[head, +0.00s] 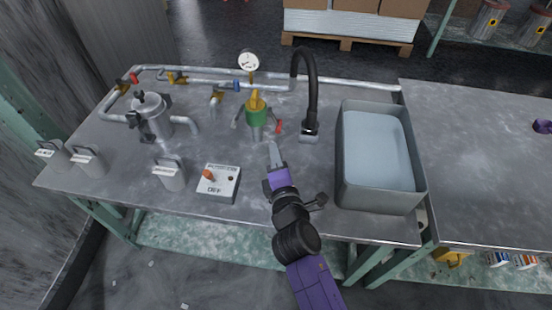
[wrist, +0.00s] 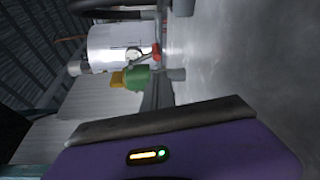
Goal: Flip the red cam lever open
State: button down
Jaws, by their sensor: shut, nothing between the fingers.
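The red cam lever (head: 278,126) sticks out low on the right side of a green coupling (head: 256,117) with a yellow top (head: 256,98). A grey lever (head: 237,117) sticks out on its left. In the wrist view, which is turned sideways, the red lever (wrist: 156,52) shows beside the green coupling (wrist: 137,78). My gripper (head: 273,149) is shut and empty, just in front and slightly right of the coupling. Its tips look close to the red lever but apart from it.
A black hose spout (head: 310,85) rises right of the coupling, beside a grey basin (head: 385,203) of water. A pressure gauge (head: 248,62) stands behind. The bench front near the gripper is mostly clear.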

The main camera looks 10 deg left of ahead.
aim_at(274, 119)
jog(key=b+x, duration=0.1)
jog(key=x, duration=0.5)
